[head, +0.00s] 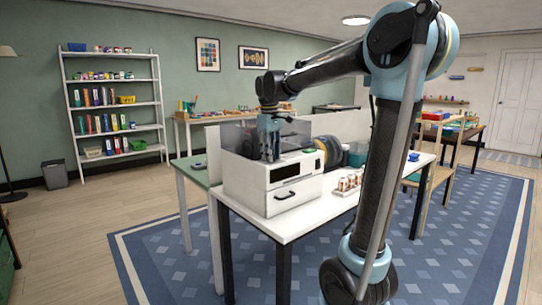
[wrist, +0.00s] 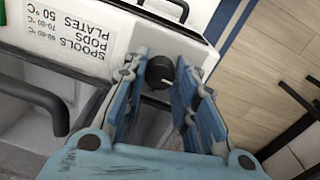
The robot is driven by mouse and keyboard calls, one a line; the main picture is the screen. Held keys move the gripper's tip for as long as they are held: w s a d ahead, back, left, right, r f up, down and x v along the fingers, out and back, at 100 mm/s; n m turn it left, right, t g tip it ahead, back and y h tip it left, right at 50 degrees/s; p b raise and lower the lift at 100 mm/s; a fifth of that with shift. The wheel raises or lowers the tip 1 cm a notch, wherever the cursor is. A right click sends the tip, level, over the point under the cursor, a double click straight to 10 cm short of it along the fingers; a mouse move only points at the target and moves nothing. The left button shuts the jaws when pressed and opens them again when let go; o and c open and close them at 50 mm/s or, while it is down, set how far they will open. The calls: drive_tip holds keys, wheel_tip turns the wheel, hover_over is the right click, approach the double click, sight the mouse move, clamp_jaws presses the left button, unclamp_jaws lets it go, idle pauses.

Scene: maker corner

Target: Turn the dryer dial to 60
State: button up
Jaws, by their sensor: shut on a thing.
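The dryer is a white box (head: 245,178) on the white table in the head view, with a dark display and a black handle on its front. My gripper (head: 268,150) points down at the dryer's top. In the wrist view, the small round black dial (wrist: 160,72) sits between the two blue fingers of my gripper (wrist: 161,78), which is shut on it. The scale and the dial's setting cannot be read here.
The white table (head: 293,231) holds the dryer, a small rack of spools or jars (head: 348,183) to its right, and large round spools (head: 330,150) behind. A black handle (wrist: 35,90) shows at left in the wrist view. A blue rug (head: 160,245) surrounds the table.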

drive_tip(key=shift+w+m, duration=0.15)
drive_tip(key=shift+m, duration=1.65)
drive_tip(key=o, duration=1.1)
drive_tip(key=shift+r, duration=0.1)
drive_tip(key=r, duration=1.1)
drive_tip(key=shift+a+r, duration=0.3)
drive_tip(key=shift+r, duration=0.05)
drive_tip(key=shift+s, duration=0.2)
